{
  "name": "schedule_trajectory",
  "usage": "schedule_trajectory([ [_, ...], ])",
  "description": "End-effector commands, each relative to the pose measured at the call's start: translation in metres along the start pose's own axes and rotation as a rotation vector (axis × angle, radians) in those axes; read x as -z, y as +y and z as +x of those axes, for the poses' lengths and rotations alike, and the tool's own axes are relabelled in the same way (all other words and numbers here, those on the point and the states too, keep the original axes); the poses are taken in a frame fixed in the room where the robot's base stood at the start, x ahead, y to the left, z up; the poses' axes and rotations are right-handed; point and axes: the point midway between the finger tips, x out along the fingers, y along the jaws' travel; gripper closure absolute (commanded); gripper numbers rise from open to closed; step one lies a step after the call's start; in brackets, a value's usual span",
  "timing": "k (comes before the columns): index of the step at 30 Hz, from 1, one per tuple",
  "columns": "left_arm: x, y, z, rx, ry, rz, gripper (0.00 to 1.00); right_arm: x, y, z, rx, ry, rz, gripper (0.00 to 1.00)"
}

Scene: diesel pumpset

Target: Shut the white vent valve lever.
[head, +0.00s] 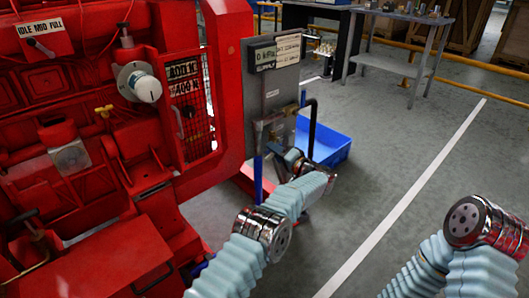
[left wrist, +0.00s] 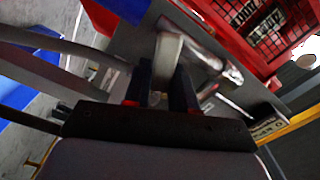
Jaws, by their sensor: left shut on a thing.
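My left gripper (head: 288,157) is at the pipework on the lower part of the grey panel (head: 279,90). In the left wrist view its two dark fingers (left wrist: 163,72) are shut on the white vent valve lever (left wrist: 168,50), whose pale end shows between and beyond the fingertips. A metal pipe fitting (left wrist: 232,74) lies just beside it. In the head view the lever is hidden or too small to make out behind my gripper and wrist. My right arm shows at the lower right, but its gripper is out of view.
The red pumpset (head: 225,80) fills the left side. A blue bin (head: 328,145) stands on the floor behind the panel, and a dark bent pipe (head: 313,112) rises near my gripper. A grey workbench (head: 400,18) stands at the back. The floor to the right is clear.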

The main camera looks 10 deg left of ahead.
Motion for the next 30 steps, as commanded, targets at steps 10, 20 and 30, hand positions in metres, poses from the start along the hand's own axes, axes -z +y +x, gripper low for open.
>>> schedule_trajectory([
  [10, 0.006, -0.008, -0.003, -0.001, -0.002, 0.254, 1.00, 0.000, -0.005, -0.012, 0.001, -0.001, -0.001, 0.57],
  [20, 0.009, -0.011, -0.004, 0.000, -0.001, 0.366, 1.00, 0.000, -0.006, -0.015, 0.002, -0.001, -0.002, 0.57],
  [30, 0.009, -0.011, -0.004, 0.000, 0.001, 0.381, 1.00, 0.000, -0.007, -0.016, 0.002, -0.002, -0.002, 0.57],
])
